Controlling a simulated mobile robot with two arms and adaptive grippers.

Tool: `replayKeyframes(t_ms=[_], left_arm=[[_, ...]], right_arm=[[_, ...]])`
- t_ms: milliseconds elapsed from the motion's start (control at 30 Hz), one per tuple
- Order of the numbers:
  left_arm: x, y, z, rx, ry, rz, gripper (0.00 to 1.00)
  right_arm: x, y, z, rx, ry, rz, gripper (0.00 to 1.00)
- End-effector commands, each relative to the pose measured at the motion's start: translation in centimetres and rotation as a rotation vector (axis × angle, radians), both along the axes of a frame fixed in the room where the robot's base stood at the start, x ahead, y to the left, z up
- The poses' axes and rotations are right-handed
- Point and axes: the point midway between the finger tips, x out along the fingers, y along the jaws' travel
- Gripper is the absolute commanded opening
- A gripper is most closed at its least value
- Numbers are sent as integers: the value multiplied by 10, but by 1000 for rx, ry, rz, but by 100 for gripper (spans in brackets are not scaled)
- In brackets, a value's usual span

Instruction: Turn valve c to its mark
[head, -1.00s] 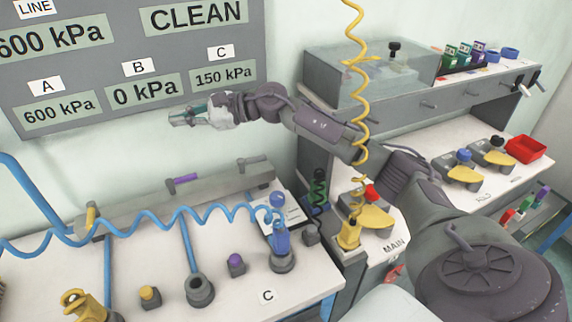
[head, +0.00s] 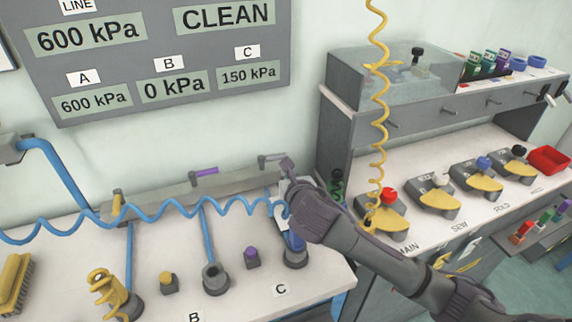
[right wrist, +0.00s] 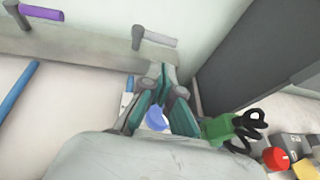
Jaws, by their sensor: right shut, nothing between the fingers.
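Valve c is the grey lever (head: 273,157) at the right end of the grey manifold (head: 165,198); it points right. In the right wrist view the lever (right wrist: 160,38) lies just above my fingertips. My right gripper (head: 287,164) is shut and empty, close to the lever in the picture; I cannot tell whether it touches. The right wrist view shows its closed fingers (right wrist: 160,74). The mark cannot be made out. The display for C (head: 248,73) reads 150 kPa. My left gripper is not in view.
A purple lever (head: 205,171) and a yellow lever (head: 117,202) are on the manifold to the left. A coiled blue hose (head: 160,208) runs before it. A blue fitting (head: 294,242) stands under my right arm. The grey cabinet (head: 338,130) is close on the right.

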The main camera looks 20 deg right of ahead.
Motion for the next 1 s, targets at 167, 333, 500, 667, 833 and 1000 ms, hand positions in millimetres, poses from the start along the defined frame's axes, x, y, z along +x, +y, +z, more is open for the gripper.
replayKeyframes(t_ms=[167, 333, 500, 667, 833, 1000], left_arm=[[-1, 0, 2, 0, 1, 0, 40], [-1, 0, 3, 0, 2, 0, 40], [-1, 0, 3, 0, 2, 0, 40], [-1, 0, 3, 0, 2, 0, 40], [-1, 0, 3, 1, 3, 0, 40], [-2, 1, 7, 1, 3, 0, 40]], right_arm=[[30, -2, -11, 1, -1, -3, 0], [59, -5, -21, 0, -2, -1, 0], [77, -6, -29, 1, -3, 0, 0], [83, -7, -31, 0, -4, 1, 0], [83, -7, -31, -1, -5, 1, 0], [84, -8, -29, -1, -5, 0, 0]])
